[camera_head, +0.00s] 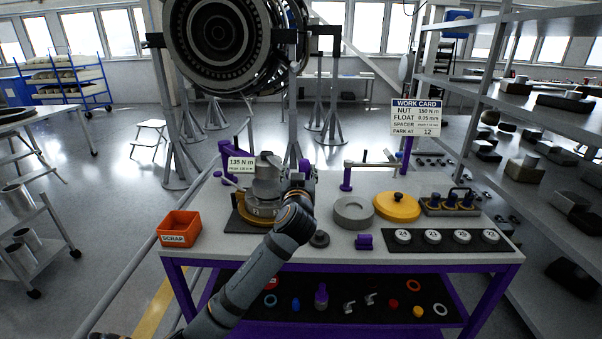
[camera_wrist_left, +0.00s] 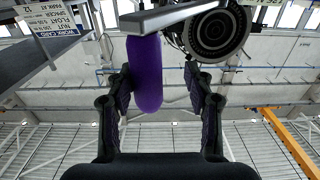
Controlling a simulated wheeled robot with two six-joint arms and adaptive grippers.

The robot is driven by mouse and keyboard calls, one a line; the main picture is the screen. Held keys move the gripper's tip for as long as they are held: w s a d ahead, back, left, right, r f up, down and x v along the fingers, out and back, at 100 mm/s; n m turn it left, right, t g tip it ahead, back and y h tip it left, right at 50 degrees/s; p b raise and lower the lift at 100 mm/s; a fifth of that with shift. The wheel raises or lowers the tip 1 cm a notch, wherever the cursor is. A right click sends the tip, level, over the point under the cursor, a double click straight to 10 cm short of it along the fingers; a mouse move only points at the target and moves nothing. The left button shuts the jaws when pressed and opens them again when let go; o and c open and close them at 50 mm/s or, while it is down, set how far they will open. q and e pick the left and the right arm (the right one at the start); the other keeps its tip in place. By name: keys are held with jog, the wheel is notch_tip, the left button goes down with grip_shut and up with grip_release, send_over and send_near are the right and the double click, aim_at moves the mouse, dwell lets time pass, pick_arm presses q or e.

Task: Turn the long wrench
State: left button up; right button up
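The long wrench shows in the left wrist view as a grey metal bar (camera_wrist_left: 165,17) with a rounded purple grip (camera_wrist_left: 146,75) at its end. My left gripper (camera_wrist_left: 157,88) is open, with one finger on each side of the grip. The left-hand finger looks close to or against it; a clear gap shows at the right-hand finger. In the head view my left gripper (camera_head: 300,180) is just right of the grey hub (camera_head: 265,170) on the bench and hides much of the wrench. My right gripper is not in view.
A 135 N m sign (camera_head: 241,164) stands by the hub. On the bench are an orange scrap bin (camera_head: 179,229), a purple post (camera_head: 347,180) with a grey bar, a grey ring (camera_head: 353,212), a yellow disc (camera_head: 397,207) and numbered pucks (camera_head: 432,237). A work card (camera_head: 417,118) stands behind.

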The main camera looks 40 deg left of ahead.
pick_arm(q)
jog(key=shift+w+d, duration=0.15)
jog(key=shift+d, duration=0.15)
jog(key=v, duration=1.2)
jog(key=shift+a, duration=0.15)
